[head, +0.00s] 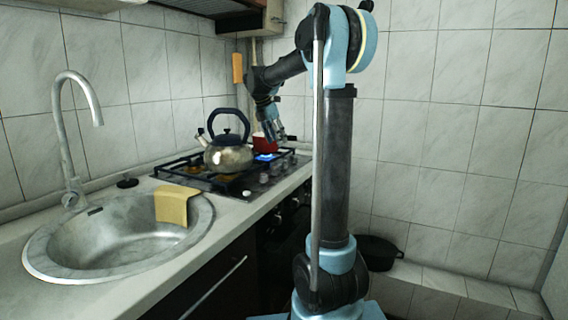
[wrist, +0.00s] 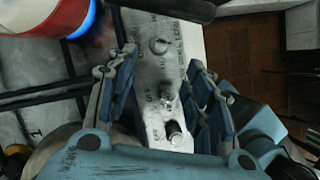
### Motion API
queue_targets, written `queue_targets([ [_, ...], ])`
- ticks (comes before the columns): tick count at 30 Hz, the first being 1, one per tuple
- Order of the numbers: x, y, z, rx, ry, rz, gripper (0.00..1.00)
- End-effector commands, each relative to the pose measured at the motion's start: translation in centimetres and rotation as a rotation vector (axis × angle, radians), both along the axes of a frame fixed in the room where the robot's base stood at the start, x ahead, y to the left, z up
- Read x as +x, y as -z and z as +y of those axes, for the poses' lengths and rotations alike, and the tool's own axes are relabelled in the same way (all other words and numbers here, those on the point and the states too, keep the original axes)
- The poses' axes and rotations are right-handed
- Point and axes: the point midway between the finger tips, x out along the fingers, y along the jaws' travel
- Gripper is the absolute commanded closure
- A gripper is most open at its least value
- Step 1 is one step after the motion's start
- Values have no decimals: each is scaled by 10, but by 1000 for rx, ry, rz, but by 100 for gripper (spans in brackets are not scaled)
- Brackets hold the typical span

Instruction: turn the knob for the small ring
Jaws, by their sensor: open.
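The cooktop (head: 222,184) stands on the counter, with a control strip (wrist: 152,75) along its right side. In the wrist view a row of knobs runs down this strip: an upper one (wrist: 158,46), a middle one (wrist: 167,93) and a lower one (wrist: 175,132). The strip's markings are too blurred to tell which knob is for the small ring. My gripper (wrist: 162,60) is open and empty, its fingers on either side of the strip. In the head view my gripper (head: 277,141) is above the cooktop's far right part, beside the red pot (head: 262,143).
A metal kettle (head: 228,155) stands on the cooktop, left of my gripper. A blue flame glow (head: 267,157) shows below the red pot, and at the upper left of the wrist view (wrist: 86,20). A dark handle-like piece (wrist: 185,8) crosses the top there. A sink (head: 120,235) lies nearer.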

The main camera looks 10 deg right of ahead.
Motion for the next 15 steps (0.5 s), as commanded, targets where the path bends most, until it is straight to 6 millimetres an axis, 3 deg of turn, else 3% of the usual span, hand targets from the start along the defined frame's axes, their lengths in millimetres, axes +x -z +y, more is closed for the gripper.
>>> queue_targets([
  [15,18,83,-29,1,3,0,53],
])
